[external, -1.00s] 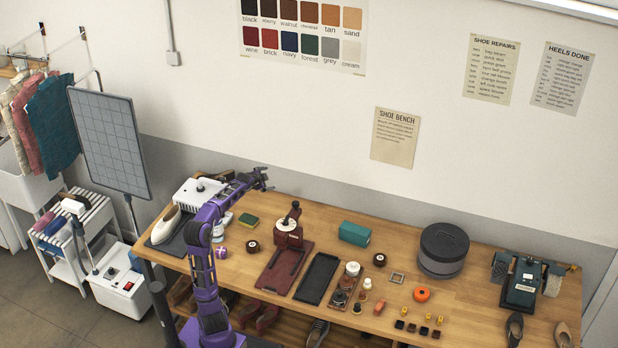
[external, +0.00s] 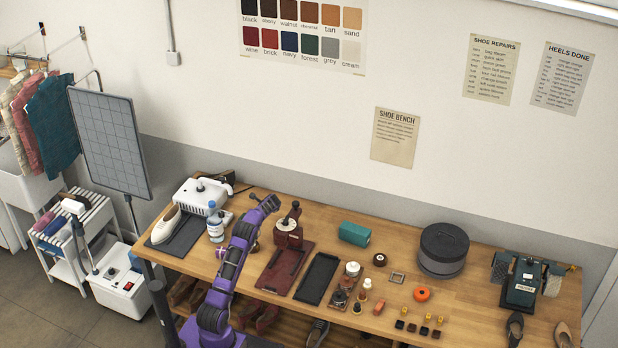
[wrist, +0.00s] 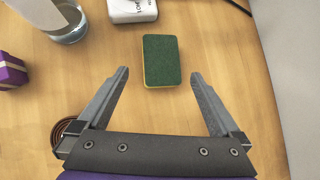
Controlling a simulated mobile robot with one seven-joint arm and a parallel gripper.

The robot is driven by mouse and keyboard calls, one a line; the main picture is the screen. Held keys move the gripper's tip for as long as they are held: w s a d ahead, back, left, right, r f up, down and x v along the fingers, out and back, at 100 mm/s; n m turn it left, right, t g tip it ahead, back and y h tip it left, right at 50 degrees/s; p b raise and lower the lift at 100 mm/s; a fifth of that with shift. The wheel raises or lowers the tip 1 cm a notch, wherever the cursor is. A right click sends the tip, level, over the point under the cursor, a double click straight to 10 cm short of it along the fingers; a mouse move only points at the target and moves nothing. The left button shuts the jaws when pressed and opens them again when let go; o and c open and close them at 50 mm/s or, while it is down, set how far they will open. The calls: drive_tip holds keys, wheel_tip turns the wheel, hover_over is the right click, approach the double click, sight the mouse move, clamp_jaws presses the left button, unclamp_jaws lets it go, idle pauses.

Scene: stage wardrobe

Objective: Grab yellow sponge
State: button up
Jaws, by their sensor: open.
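The yellow sponge (wrist: 148,82) shows in the wrist view as a dark green pad with a thin yellow edge. It lies flat on the wooden bench, ahead of and roughly between my fingertips. My gripper (wrist: 159,77) is open, with nothing between its fingers. In the external view my gripper (external: 270,203) is over the left part of the bench, and my arm hides the sponge there.
In the wrist view a clear bottle (wrist: 63,25) stands at upper left, a purple box (wrist: 12,72) at left and a white device (wrist: 132,8) at the top. A brown round item (wrist: 68,132) is beside the left finger. Wood around the sponge is clear.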

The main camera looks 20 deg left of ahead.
drive_tip(key=x, duration=0.8)
drive_tip(key=shift+w+d+f, duration=0.1)
drive_tip(key=shift+d+f, duration=0.05)
drive_tip(key=shift+f, duration=0.25)
drive_tip(key=c, duration=1.1)
